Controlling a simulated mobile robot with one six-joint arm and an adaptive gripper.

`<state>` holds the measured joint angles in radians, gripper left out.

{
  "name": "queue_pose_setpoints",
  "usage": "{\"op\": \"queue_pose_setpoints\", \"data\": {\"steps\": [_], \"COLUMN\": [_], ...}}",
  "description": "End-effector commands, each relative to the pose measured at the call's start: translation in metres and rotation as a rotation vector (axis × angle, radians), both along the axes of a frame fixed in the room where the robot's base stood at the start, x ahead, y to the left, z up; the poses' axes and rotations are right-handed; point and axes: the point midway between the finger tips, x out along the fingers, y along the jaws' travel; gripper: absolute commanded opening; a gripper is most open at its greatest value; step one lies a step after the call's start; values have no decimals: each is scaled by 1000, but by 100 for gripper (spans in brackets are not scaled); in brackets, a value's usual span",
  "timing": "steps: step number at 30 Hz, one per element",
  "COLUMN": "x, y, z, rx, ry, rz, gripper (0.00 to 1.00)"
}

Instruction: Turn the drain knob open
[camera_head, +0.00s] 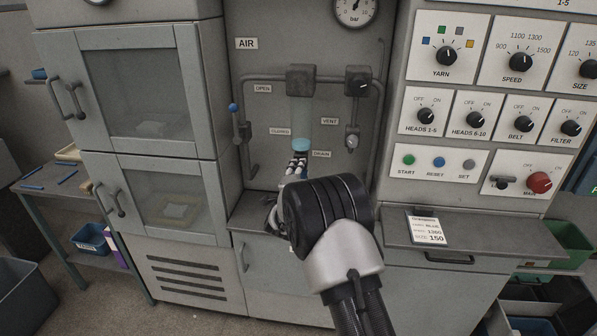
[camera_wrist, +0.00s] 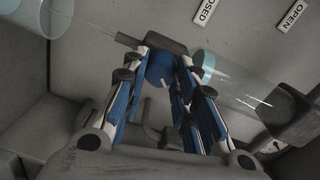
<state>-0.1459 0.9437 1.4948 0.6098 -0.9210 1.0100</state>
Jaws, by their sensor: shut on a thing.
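The drain knob (camera_wrist: 160,70) is a round blue knob with a pale mark on its face, seen in the wrist view between my fingertips. My gripper (camera_wrist: 162,66) is shut on it, with a finger on either side. In the head view my gripper (camera_head: 297,168) reaches the wall panel just below a clear bowl (camera_head: 301,125) with a light-blue band, left of the DRAIN label (camera_head: 321,154). My wrist and fingers hide the knob there.
In the head view a CLOSED label (camera_head: 280,131) and an OPEN label (camera_head: 263,89) are on the panel. A blue-tipped lever (camera_head: 233,107) is at left, and a vent valve (camera_head: 352,138) at right. Clear cylinders (camera_wrist: 238,82) flank the fingers in the wrist view.

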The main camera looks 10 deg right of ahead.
Motion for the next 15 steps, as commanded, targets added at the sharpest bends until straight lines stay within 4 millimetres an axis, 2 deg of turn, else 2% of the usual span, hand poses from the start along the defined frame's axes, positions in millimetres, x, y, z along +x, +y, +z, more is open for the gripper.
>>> {"op": "queue_pose_setpoints", "data": {"steps": [2,3,12,15], "x": [0,0,0,0], "y": [0,0,0,0], "z": [1,1,1,0], "rx": [0,0,-1,-1], "ry": [-1,-1,-1,-1], "rz": [0,0,0,0], "gripper": [3,28,47,47]}}
